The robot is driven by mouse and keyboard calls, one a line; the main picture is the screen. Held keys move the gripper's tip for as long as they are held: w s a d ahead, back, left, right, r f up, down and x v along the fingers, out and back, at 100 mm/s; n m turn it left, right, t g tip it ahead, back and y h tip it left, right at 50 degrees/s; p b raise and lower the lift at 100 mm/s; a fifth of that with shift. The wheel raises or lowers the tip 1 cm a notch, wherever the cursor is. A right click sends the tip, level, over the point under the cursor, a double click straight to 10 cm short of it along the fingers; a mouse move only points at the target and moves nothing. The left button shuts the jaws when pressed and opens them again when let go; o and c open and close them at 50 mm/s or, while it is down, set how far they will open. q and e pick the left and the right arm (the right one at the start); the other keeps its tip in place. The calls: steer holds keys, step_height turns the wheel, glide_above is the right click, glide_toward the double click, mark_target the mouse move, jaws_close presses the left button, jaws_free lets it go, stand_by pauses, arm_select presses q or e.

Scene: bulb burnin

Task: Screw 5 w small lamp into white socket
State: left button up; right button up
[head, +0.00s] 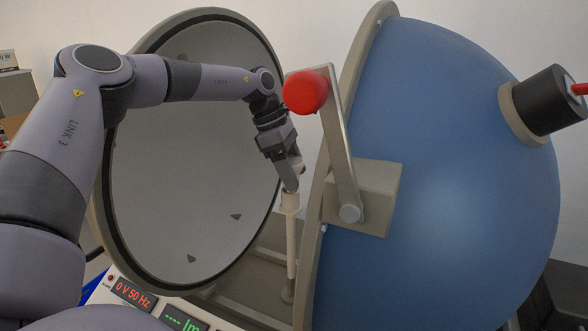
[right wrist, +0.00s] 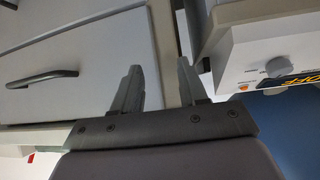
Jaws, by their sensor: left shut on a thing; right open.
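My left gripper (head: 291,184) points down just above the white socket (head: 290,202), which tops a thin pale post inside the opened sphere. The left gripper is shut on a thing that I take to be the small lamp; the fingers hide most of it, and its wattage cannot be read. I cannot tell whether the lamp touches the socket. My right gripper (right wrist: 160,74) is open and empty in the right wrist view, with nothing between its fingers.
The grey-lined half (head: 200,150) of the sphere stands behind my left arm. The blue half (head: 440,160), with a red-knobbed lever (head: 305,92), is close on the right. A panel reads 0 V 50 Hz (head: 135,294). The right wrist view shows a handled drawer (right wrist: 75,60) and a knobbed unit (right wrist: 262,52).

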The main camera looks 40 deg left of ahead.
arm_select(q)
steer(key=m, duration=0.1)
steer(key=m+g, duration=0.1)
steer(key=m, duration=0.1)
steer(key=shift+s+d, duration=0.15)
steer(key=shift+d, duration=0.1)
steer(key=m+g+p, duration=0.1)
steer(key=m, duration=0.2)
steer(key=shift+f+h, duration=0.15)
steer(key=shift+h, duration=0.25)
steer(key=shift+s+f+m+g, duration=0.15)
steer(key=shift+m+g, duration=0.35)
steer(key=shift+m, duration=0.4)
steer(key=o, duration=0.9)
steer(key=shift+o, duration=0.2)
steer(key=shift+d, duration=0.15)
